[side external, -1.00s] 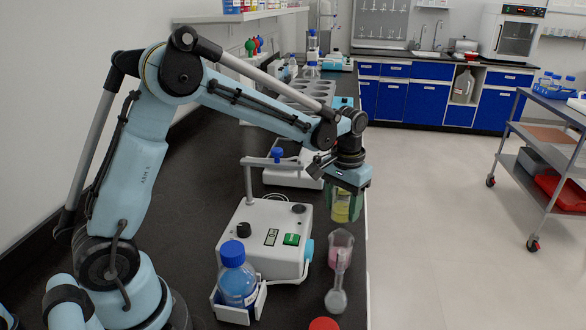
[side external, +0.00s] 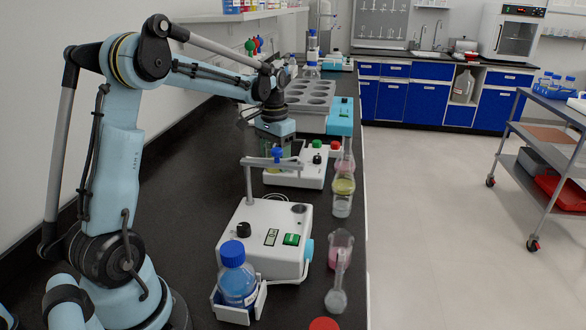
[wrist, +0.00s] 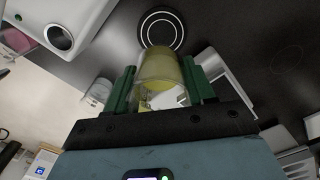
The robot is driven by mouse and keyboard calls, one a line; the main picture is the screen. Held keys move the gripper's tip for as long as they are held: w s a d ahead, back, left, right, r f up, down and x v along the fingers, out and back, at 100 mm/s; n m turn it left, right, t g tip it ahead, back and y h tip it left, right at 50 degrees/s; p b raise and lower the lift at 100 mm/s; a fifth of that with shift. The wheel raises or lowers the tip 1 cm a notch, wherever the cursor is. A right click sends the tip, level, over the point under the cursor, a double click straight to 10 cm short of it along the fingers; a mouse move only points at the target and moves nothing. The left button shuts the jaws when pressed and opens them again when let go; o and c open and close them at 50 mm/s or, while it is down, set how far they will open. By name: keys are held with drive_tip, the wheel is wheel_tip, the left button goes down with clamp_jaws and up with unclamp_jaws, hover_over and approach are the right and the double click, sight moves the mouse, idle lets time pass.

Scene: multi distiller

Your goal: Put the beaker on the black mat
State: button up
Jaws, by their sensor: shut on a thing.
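My gripper (wrist: 160,85), with green fingers, is shut on the beaker (wrist: 157,68), which holds yellow liquid. In the side external view my gripper (side external: 275,147) is over the bench behind the nearer white device, left of the farther one. The beaker's lower part is mostly hidden there. In the wrist view a round black mat with white rings (wrist: 160,17) lies on the dark bench just beyond the beaker, which overlaps its near edge in the picture. I cannot tell the height of the beaker above it. The mat cannot be made out in the side external view.
A white device (side external: 262,240) with a blue-capped bottle (side external: 238,274) stands in front. Another white device (side external: 312,165) and a grey rack (side external: 305,98) stand behind. Glassware with yellow (side external: 343,186) and pink (side external: 341,245) contents lines the bench's right edge.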

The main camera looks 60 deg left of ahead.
drive_tip(key=f, duration=1)
drive_tip(key=shift+s+a, duration=0.1)
drive_tip(key=shift+a, duration=0.15)
drive_tip(key=shift+f, duration=0.1)
drive_tip(key=o, duration=1.1)
drive_tip(key=shift+c, duration=0.2)
wheel_tip(320, 180, up, 12)
drive_tip(key=shift+r, duration=0.15)
